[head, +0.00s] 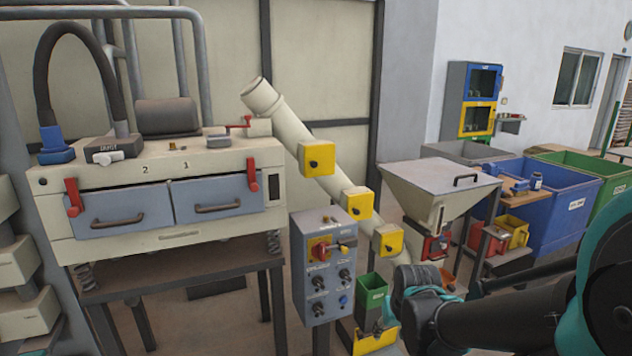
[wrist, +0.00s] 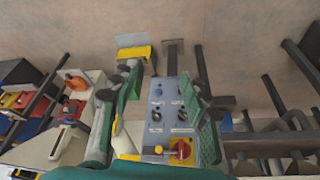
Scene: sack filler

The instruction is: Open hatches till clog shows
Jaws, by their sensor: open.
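A cream slanting pipe (head: 285,125) runs down to the right from the machine. All three look closed. No clog shows, and the inside of the pipe is hidden. My gripper (head: 393,318) is low in the head view, below the lower hatch and right of the control box; my arm partly hides it. In the wrist view my gripper (wrist: 166,95) is open, with the control box visible between and beyond its fingers.
A grey control box (head: 323,270) with knobs stands left of my gripper. A green bin (head: 372,293) is close by. A hopper (head: 438,185) stands behind my arm. The sieve machine (head: 150,175) with drawers is at left. Blue bins (head: 560,205) stand at right.

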